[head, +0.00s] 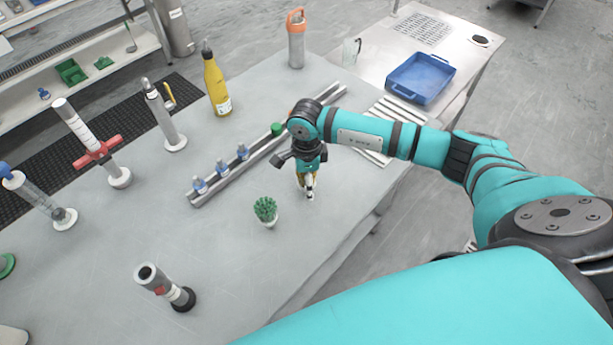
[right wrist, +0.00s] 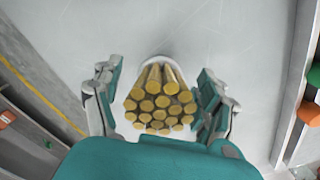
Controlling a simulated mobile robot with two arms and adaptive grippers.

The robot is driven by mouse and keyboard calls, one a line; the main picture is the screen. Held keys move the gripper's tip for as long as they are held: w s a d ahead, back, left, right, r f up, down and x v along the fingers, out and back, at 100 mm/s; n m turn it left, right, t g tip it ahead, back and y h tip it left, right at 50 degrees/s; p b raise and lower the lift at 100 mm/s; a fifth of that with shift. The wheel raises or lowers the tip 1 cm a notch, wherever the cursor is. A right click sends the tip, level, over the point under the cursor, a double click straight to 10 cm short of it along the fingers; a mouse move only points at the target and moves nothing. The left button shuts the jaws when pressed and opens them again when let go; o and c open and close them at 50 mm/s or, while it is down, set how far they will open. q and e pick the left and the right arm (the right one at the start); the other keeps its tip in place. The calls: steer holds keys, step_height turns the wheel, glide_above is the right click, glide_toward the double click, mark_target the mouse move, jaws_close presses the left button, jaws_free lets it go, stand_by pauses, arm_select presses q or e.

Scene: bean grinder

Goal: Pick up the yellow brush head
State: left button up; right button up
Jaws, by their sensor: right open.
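The yellow brush head (right wrist: 160,102) shows in the right wrist view as a bundle of thick yellow bristles on a white round base. It stands on the table between the two fingers of my right gripper (right wrist: 158,98), with a finger on each side. The fingers are open, and gaps show between them and the bristles. In the head view my right gripper (head: 307,188) points down at the table and hides most of the yellow brush head. My left gripper is not in view.
A green brush head (head: 265,209) stands close by on the left. A metal rail (head: 215,190) with several blue-capped pieces runs behind. A yellow bottle (head: 217,85), an orange-topped bottle (head: 296,45) and a blue tray (head: 421,78) are farther back.

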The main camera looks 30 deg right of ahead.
steer(key=c, duration=1.2)
steer(key=shift+r, duration=0.2)
